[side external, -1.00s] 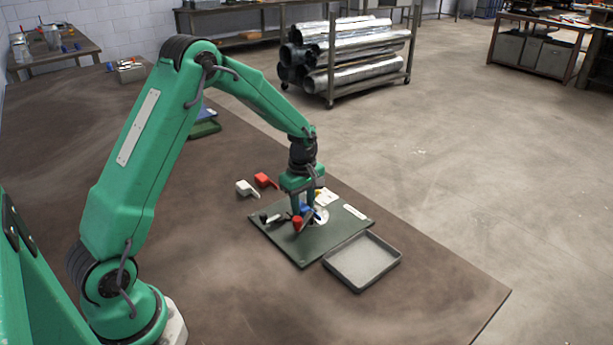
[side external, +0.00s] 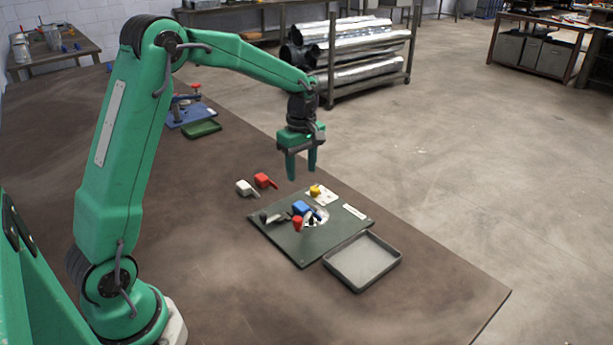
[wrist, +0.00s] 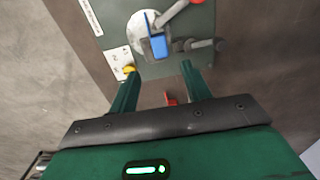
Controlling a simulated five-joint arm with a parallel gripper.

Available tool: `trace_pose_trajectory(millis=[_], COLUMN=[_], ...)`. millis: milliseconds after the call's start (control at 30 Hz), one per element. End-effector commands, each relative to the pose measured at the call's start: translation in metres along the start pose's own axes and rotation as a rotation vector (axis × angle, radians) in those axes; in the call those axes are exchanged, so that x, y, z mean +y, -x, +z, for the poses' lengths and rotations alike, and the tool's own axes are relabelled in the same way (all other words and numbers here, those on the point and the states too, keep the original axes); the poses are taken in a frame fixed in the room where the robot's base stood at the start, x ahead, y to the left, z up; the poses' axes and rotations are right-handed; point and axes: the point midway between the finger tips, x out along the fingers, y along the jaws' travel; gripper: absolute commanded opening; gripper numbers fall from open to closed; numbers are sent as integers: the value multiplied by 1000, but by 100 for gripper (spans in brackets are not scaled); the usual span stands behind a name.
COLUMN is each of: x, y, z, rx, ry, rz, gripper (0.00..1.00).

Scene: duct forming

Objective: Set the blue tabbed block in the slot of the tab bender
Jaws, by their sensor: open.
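The blue tabbed block (side external: 301,208) sits at the tab bender (side external: 310,240), a dark green plate with a pale round disc and a red-knobbed lever. In the wrist view the blue block (wrist: 157,44) lies over the disc (wrist: 140,30), with its tab pointing up the picture. The slot is hidden under or behind the block, so I cannot tell how deep it sits. My gripper (side external: 301,178) is open and empty, above and behind the bender, clear of the block. Its two fingers also show spread apart in the wrist view (wrist: 157,82).
A white block (side external: 246,188) and a red block (side external: 264,180) lie behind the plate. A yellow piece (side external: 315,190) sits on a white card at the plate's back edge. An empty grey tray (side external: 362,262) stands at right. The table's front is clear.

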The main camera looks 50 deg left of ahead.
Motion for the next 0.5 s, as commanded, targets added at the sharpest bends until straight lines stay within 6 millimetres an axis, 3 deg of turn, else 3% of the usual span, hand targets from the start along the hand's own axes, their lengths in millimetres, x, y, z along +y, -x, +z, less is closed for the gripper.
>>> trace_pose_trajectory(millis=[500], x=[0], y=[9], z=[0], rx=[0], ry=[0], rz=[1], gripper=[48])
